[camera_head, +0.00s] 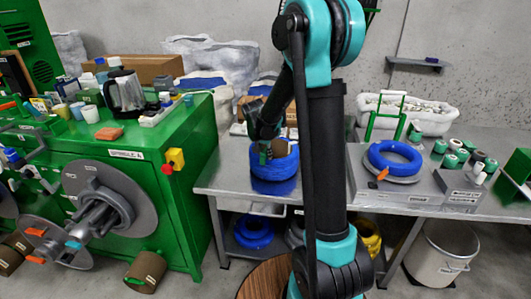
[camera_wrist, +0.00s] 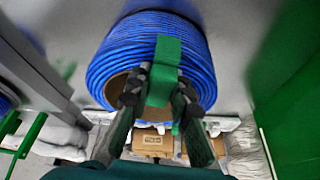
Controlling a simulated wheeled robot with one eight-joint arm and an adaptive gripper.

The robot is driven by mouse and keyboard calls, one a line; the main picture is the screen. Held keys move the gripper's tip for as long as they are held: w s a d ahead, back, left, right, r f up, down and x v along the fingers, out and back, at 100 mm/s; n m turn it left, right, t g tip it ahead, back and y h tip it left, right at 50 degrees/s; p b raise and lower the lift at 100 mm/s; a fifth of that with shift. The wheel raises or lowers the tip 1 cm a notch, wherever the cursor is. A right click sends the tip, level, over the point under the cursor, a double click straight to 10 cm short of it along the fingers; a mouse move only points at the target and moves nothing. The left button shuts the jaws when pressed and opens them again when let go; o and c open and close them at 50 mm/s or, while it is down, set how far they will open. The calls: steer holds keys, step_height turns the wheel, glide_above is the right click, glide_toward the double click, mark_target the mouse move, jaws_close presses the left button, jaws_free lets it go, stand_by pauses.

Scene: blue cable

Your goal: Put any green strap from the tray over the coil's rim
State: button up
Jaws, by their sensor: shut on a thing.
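A blue cable coil (camera_head: 275,172) stands on the metal table, just below my gripper (camera_head: 266,143). In the wrist view the coil (camera_wrist: 120,50) fills the upper middle, its brown core (camera_wrist: 115,92) showing at the lower edge. A green strap (camera_wrist: 166,60) lies across the coil's blue windings and runs down over the rim side, between the fingers. My gripper (camera_wrist: 158,98) is shut on the strap, close against the coil. I cannot make out for sure which container is the strap tray.
A second blue coil (camera_head: 395,158) lies on the table to the right, behind my arm.

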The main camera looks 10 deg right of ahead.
steer(key=shift+r, duration=0.3)
stand_by(1.4)
steer(key=shift+f, duration=0.35)
steer(key=shift+r, duration=0.65)
stand_by(0.4)
steer(key=shift+f, duration=0.4)
steer(key=shift+f, duration=0.25)
steer(key=shift+r, duration=0.25)
steer(key=shift+r, duration=0.3)
steer(key=shift+r, duration=0.1)
